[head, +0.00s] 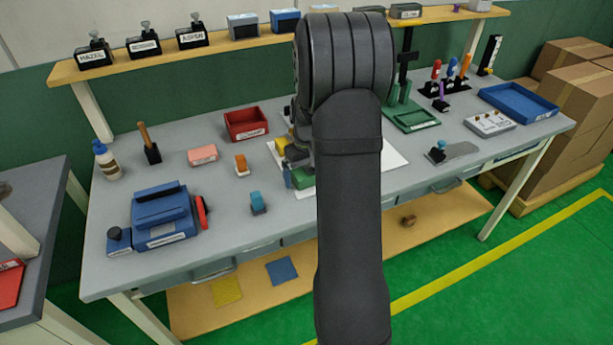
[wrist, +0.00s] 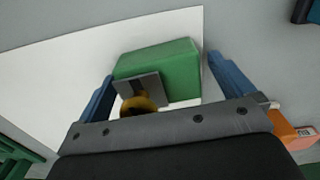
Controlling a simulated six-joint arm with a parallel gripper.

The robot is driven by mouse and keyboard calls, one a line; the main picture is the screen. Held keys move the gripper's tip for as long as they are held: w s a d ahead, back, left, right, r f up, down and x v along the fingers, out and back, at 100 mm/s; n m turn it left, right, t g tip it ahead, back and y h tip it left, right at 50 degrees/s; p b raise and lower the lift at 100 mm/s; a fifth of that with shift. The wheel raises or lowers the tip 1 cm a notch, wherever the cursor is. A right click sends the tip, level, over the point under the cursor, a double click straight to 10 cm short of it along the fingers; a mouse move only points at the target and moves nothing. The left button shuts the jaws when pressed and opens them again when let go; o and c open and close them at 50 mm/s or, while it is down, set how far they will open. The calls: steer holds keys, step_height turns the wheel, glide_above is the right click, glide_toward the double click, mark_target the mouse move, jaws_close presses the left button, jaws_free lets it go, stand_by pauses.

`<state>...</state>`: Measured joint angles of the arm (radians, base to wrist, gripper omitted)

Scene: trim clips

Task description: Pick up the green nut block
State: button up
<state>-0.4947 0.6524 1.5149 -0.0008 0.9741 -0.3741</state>
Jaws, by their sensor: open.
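The green nut block (wrist: 160,62) lies on a white sheet (wrist: 60,78) in the wrist view. A grey plate (wrist: 130,88) and a round yellow part (wrist: 139,105) show at its near side; I cannot tell whether they belong to it. My gripper (wrist: 160,68) is open, with one blue finger on each side of the block. The fingers look close to the block's ends; I cannot tell if they touch. In the head view the green block (head: 303,180) shows partly beside my gripper (head: 291,172), and my arm hides much of that area.
A red bin (head: 246,124) stands behind the sheet. An orange-and-white piece (head: 241,165) and a blue block (head: 258,203) are left of the gripper. A blue clamp-like fixture (head: 162,215) is at the front left. A green stand (head: 412,117) is to the right.

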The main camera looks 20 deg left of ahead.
steer(key=c, duration=1.2)
steer(key=shift+o, duration=0.2)
steer(key=shift+r, duration=0.1)
